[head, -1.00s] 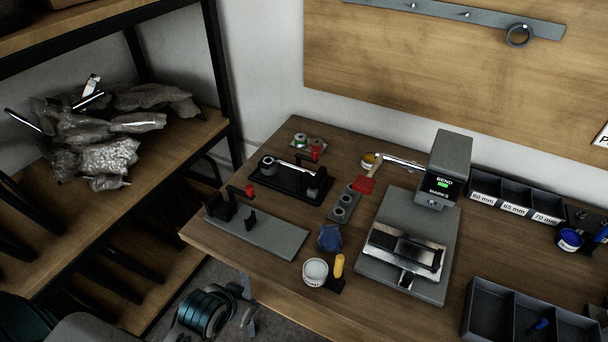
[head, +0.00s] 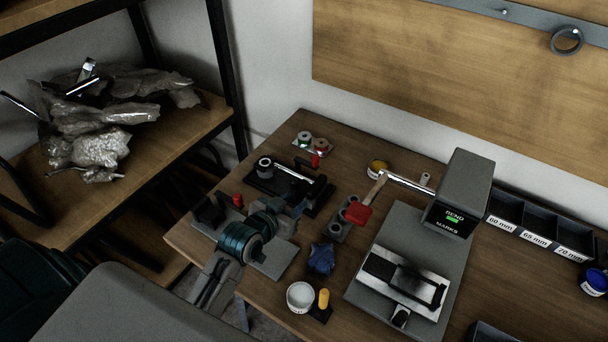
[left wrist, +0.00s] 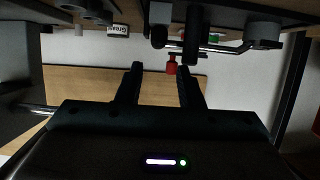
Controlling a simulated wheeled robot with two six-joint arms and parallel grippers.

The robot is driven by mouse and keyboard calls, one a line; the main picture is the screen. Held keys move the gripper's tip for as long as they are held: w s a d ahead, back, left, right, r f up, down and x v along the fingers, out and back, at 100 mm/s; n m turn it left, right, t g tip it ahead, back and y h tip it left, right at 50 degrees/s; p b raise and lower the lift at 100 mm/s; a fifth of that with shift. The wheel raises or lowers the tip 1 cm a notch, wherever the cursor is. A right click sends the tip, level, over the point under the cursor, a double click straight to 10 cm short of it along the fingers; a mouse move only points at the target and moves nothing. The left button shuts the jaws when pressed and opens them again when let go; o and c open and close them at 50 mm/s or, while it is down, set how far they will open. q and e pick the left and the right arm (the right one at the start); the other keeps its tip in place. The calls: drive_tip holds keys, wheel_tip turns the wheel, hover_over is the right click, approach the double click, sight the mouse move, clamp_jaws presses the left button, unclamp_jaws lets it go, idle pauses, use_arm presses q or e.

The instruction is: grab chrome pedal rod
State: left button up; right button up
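A chrome rod (head: 294,173) lies in a black fixture (head: 318,196) with a red knob (head: 315,161), at the back left of the workbench. A bent chrome rod (left wrist: 222,48) also shows at the top of the left wrist view, near a black block and a red handle (left wrist: 171,66). My left gripper (head: 301,208) is just in front of the black fixture, apart from the rod. Its two dark fingers are spread with nothing between them in the left wrist view (left wrist: 160,70). My right gripper is in neither view.
A blue cloth (head: 321,259), white cup (head: 300,297) and yellow-handled tool (head: 323,299) are near the front edge. Wrapped chrome parts (head: 95,125) lie on the left shelf.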

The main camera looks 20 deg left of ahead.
sight(312, 189)
use_arm(q)
drive_tip(key=shift+x, duration=0.9)
drive_tip(key=shift+w+d+f, duration=0.1)
drive_tip(key=shift+w, duration=0.25)
drive_tip(key=p+x, duration=0.2)
drive_tip(key=x, duration=0.2)
drive_tip(key=shift+d, duration=0.1)
drive_tip(key=shift+w+f, duration=0.1)
drive_tip(key=shift+w, duration=0.25)
drive_tip(key=shift+w+f, duration=0.15)
drive_tip(key=c, duration=0.6)
clamp_jaws()
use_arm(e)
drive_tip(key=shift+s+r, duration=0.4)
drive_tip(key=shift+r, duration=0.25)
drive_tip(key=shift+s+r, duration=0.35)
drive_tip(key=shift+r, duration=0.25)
